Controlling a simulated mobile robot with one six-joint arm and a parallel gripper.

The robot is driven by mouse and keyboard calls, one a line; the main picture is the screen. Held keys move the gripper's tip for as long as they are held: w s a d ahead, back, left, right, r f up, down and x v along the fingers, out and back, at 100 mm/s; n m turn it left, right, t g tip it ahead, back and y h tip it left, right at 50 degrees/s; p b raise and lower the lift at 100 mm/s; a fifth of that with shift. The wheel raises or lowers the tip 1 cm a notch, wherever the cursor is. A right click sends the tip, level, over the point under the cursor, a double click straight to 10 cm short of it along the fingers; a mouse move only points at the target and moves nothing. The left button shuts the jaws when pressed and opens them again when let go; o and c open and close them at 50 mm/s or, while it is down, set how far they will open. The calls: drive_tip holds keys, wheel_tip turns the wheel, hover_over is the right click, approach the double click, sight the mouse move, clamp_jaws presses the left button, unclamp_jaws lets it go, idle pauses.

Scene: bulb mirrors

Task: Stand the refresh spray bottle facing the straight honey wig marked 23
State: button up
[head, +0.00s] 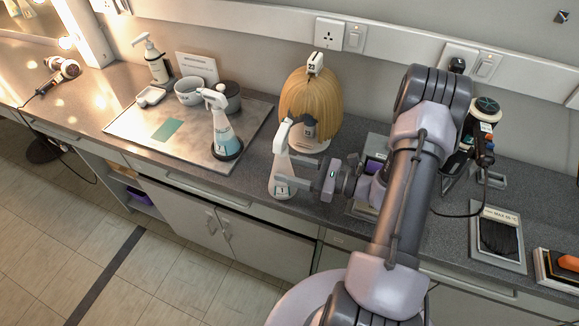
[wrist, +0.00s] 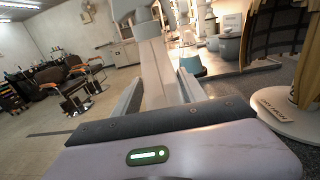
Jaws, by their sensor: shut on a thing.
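A white spray bottle (head: 281,178) with a small label marked 1 is upright at the counter's front edge, its base at or just above the surface; I cannot tell which. My gripper (head: 291,174) is shut on its body from the right. In the wrist view the bottle (wrist: 156,75) rises between the two fingers (wrist: 161,95). Its head leans right, towards the wig, but the exact nozzle direction is unclear. The straight honey wig (head: 305,92) with a tag marked 23 (head: 315,63) stands just behind it; in the wrist view its stand base (wrist: 290,120) shows at right.
A second spray bottle (head: 222,130) with blue liquid stands on a tray (head: 125,125) at left, with bowls and a pump bottle (head: 157,65). The counter's front edge is close to the held bottle.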

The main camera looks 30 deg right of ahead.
drive_tip(key=shift+f+b, duration=0.55)
drive_tip(key=shift+f, duration=0.05)
drive_tip(key=o, duration=1.8)
drive_tip(key=v, duration=0.9)
drive_tip(key=shift+r, duration=0.1)
